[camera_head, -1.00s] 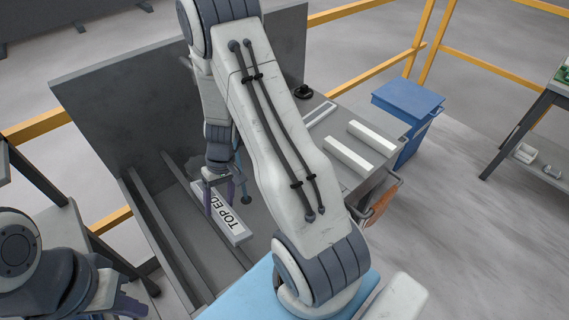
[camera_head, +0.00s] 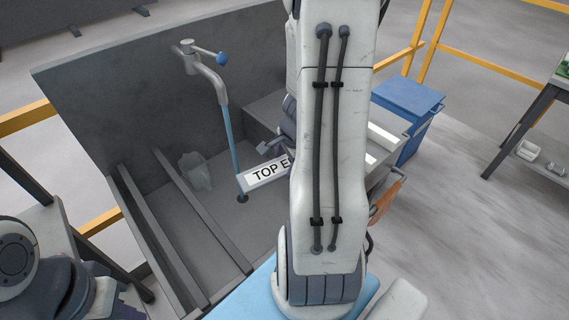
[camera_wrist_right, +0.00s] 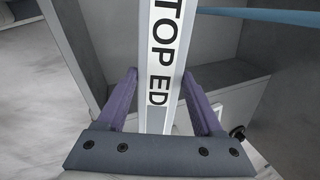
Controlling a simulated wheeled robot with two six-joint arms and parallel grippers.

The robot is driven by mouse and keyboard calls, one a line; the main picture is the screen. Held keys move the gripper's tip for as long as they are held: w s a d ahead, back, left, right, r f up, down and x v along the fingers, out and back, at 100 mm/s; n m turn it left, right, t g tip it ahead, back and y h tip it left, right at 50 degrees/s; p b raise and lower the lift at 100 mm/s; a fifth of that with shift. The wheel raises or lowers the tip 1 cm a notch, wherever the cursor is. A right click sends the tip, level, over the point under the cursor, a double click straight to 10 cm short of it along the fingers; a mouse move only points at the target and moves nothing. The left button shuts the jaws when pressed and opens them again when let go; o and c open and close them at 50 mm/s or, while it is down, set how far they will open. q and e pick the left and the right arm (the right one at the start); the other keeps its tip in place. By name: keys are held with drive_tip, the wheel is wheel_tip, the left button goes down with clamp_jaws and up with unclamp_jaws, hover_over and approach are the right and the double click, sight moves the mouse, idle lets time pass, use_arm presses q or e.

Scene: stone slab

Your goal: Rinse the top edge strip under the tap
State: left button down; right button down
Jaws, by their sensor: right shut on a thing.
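The top edge strip (camera_head: 262,176), white with black lettering, is held over the basin in the head view; my right arm hides its right part. My right gripper (camera_head: 275,148) is shut on it. In the right wrist view the strip (camera_wrist_right: 160,60) runs between the purple fingers of the gripper (camera_wrist_right: 162,95). The grey tap (camera_head: 209,77) has a blue-knobbed lever (camera_head: 222,59). A blue water stream (camera_head: 230,135) falls from it, passing by the strip's left end; I cannot tell whether they touch. My left gripper (camera_head: 105,296) is barely visible at lower left.
Two dark rails (camera_head: 205,225) cross the grey basin (camera_head: 215,215). A pale translucent object (camera_head: 195,170) stands near its back wall. White bars (camera_head: 386,138) lie on the right counter. A blue cabinet (camera_head: 408,103) and yellow railings (camera_head: 425,35) stand beyond.

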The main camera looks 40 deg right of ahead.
drive_tip(key=w+d+p, duration=0.2)
drive_tip(key=w+p, duration=1)
drive_tip(key=w, duration=0.3)
drive_tip(key=shift+w+d, duration=0.15)
drive_tip(key=shift+d, duration=0.25)
idle(0.5)
idle(0.5)
